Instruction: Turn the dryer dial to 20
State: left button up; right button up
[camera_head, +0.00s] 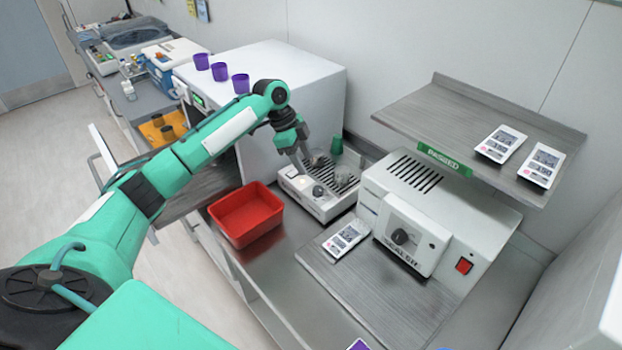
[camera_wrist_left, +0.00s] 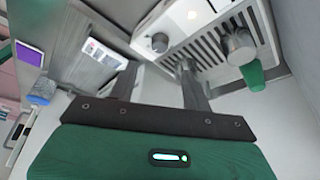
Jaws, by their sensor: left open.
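The dryer (camera_head: 300,190) is a low white unit with a dark slatted top, standing on the steel counter. Its dark round dial (camera_head: 318,191) is on the front face; the dial also shows in the left wrist view (camera_wrist_left: 160,42), near the top. The dial's setting is too small to read. My left gripper (camera_head: 304,168) is above the dryer, pointing down, with its tips close to the dial but apparently apart from it. In the left wrist view its two fingers (camera_wrist_left: 160,82) are spread with nothing between them. My right gripper is not in view.
A red bin (camera_head: 246,226) stands left of the dryer. A white sealer (camera_head: 405,235) with its own knob stands to the right, under a shelf (camera_head: 455,105) carrying white packs. A metal cup (camera_wrist_left: 238,46) and a green cup (camera_wrist_left: 252,76) are at the slatted top.

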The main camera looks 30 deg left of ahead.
pick_arm(q)
jog(key=v, duration=0.4)
jog(key=shift+b, duration=0.3)
